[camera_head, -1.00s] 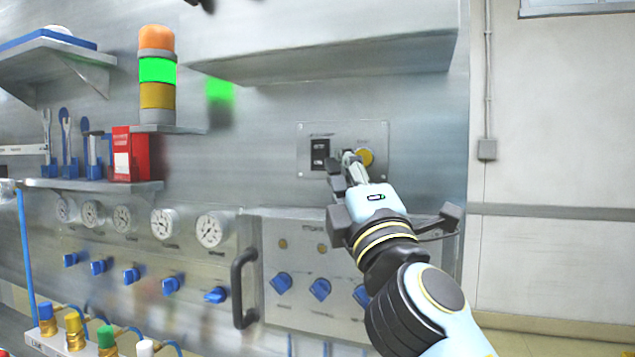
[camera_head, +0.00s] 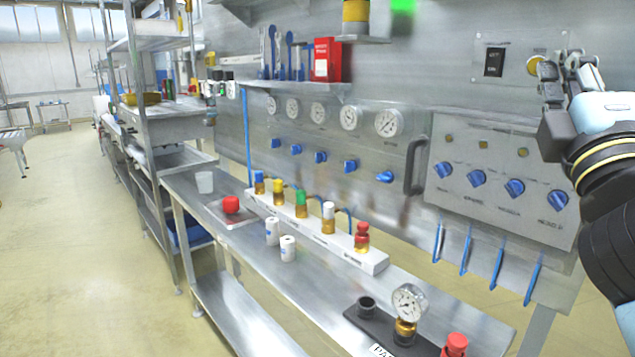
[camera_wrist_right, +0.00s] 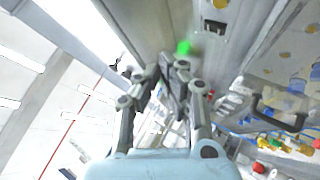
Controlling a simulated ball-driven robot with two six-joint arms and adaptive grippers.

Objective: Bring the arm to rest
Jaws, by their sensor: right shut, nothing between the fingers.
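My right gripper (camera_head: 552,80) is at the right edge of the head view, in front of the wall panel and close to the small switch plate (camera_head: 512,60) with a black rocker switch and a yellow button. Its fingers partly cover that plate. In the right wrist view the right gripper (camera_wrist_right: 176,72) shows its fingers together with nothing between them. Part of my right arm (camera_head: 610,220) runs down the right edge of the head view. My left gripper is in neither view.
A steel bench (camera_head: 310,290) below holds a valve manifold (camera_head: 330,235), white cups (camera_head: 288,248) and a gauge (camera_head: 408,302). A door handle (camera_head: 415,165) and blue knobs (camera_head: 476,179) stick out from the panel. A shelf rack (camera_head: 165,120) stands left; open floor (camera_head: 70,220) lies beyond.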

